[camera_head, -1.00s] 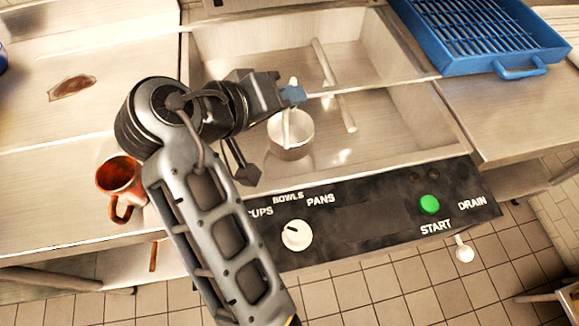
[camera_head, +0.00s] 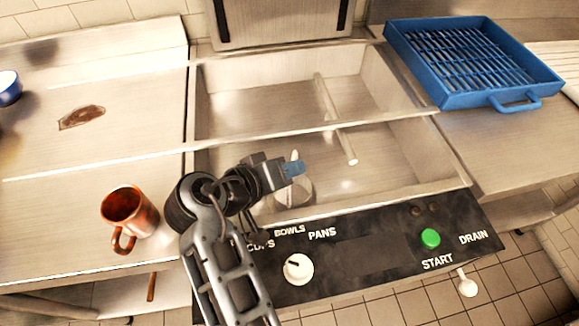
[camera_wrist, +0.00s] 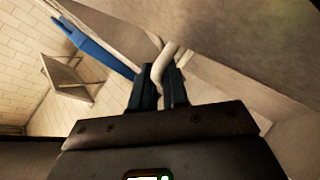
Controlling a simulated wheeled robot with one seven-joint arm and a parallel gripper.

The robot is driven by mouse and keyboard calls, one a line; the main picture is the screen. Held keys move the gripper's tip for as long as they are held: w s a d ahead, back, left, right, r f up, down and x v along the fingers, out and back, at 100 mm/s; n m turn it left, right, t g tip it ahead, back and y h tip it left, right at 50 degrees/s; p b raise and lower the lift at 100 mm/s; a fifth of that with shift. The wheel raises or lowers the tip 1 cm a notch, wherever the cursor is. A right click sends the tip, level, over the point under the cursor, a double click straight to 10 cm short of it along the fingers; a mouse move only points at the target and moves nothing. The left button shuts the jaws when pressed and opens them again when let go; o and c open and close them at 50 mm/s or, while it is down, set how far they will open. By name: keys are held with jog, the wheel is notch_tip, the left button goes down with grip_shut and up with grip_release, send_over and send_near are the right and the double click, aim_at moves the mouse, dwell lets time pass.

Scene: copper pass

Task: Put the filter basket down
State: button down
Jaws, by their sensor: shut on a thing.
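The filter basket (camera_head: 297,194) is a small pale metal cup with an upright handle. In the head view it is inside the front part of the sink basin, close to the front wall, partly covered by my gripper. My gripper (camera_head: 296,169) has blue fingertips and is shut on the handle. In the wrist view the jaws (camera_wrist: 158,88) pinch the pale curved handle (camera_wrist: 166,58). The cup itself is not clear there. I cannot tell whether the basket touches the basin floor.
The sink basin (camera_head: 390,150) has a pale rod (camera_head: 335,118) across it. A control panel (camera_head: 370,250) with a white knob and green button fronts it. A copper mug (camera_head: 130,215) stands left, near my arm. A blue rack (camera_head: 470,62) is at the back right.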

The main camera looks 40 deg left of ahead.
jog(key=shift+f, duration=0.1)
jog(key=c, duration=1.1)
grip_release()
jog(key=b+v, duration=0.1)
jog(key=v, duration=1.1)
